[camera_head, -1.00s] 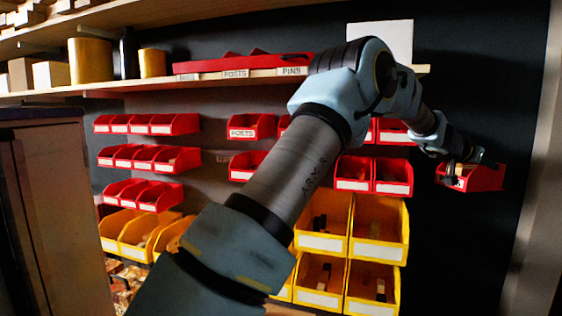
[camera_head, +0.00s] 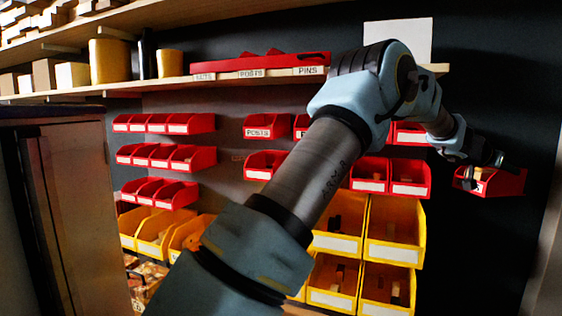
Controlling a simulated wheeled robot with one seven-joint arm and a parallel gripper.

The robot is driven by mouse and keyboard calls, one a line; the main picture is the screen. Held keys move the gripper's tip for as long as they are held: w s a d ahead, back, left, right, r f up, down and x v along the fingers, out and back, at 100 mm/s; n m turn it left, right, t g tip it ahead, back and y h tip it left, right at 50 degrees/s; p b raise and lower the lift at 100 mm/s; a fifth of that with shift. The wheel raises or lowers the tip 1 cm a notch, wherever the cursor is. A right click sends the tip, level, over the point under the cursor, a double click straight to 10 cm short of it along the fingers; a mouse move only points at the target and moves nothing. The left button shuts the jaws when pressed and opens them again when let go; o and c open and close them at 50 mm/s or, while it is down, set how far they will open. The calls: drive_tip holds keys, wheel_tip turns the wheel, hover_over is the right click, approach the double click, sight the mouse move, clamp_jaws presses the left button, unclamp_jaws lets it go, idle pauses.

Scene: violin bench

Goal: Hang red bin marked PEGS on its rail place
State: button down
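A red bin (camera_head: 497,183) is at the far right, in front of the dark wall and apart from the other bins. Its front label is partly covered, and only a bit of lettering shows, so I cannot read PEGS. My gripper (camera_head: 470,175) is at the left front of this bin, its fingers at the front edge; it appears shut on it and the bin hangs roughly level. The wall carries rows of red bins, with one marked POSTS (camera_head: 259,126) in the middle group. My arm hides part of that group, and I cannot tell which rail place belongs to PEGS.
A wooden shelf (camera_head: 130,87) with a red labelled holder (camera_head: 270,64) runs above the bins. Yellow bins (camera_head: 394,232) hang below the red ones. A dark cabinet (camera_head: 75,200) stands at the left. The dark wall around the held bin is bare.

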drive_tip(key=shift+f, duration=0.2)
drive_tip(key=shift+r, duration=1)
idle(0.7)
drive_tip(key=shift+s, duration=0.1)
drive_tip(key=s+a+b, duration=0.5)
drive_tip(key=s+b, duration=0.1)
drive_tip(key=s, duration=0.7)
drive_tip(key=shift+s+a+b, duration=0.15)
drive_tip(key=shift+s+b, duration=0.15)
drive_tip(key=shift+s, duration=0.1)
idle(1.6)
